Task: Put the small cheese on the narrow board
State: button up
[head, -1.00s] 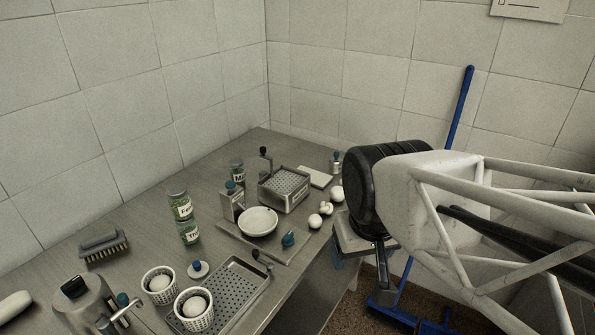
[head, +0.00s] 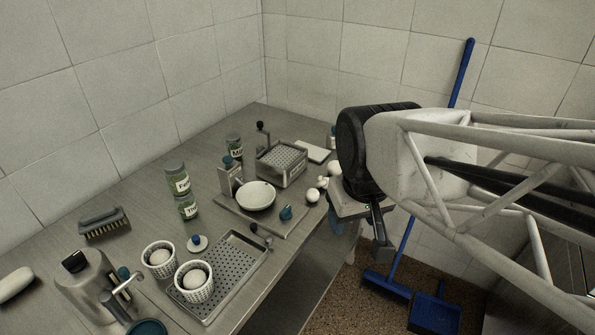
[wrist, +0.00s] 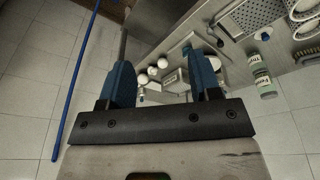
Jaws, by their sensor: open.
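I cannot tell which is the small one. A flat pale board (head: 313,152) lies at the back right; a grey board (head: 240,215) lies under a white bowl. Which is the narrow board is unclear. My gripper (head: 360,243) is off the bench's right edge, apart from both baskets and boards. In the wrist view its blue fingers (wrist: 162,80) are spread with nothing between them.
Small white round things (head: 312,195) lie near the right edge. A broom (head: 462,75) leans on the wall.

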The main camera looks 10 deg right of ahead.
jog(key=w+f+n, duration=0.2)
jog(key=w+n, duration=0.3)
jog(key=w, duration=0.6)
jog(key=n+g, duration=0.3)
jog(key=n, duration=0.9)
send_over(313, 190)
jog(key=f, duration=1.4)
jog(key=shift+s+f, duration=0.15)
jog(key=shift+s, duration=0.25)
jog(key=shift+w+f, duration=0.4)
jog(key=shift+f, duration=1.3)
jog(key=shift+f, duration=2.65)
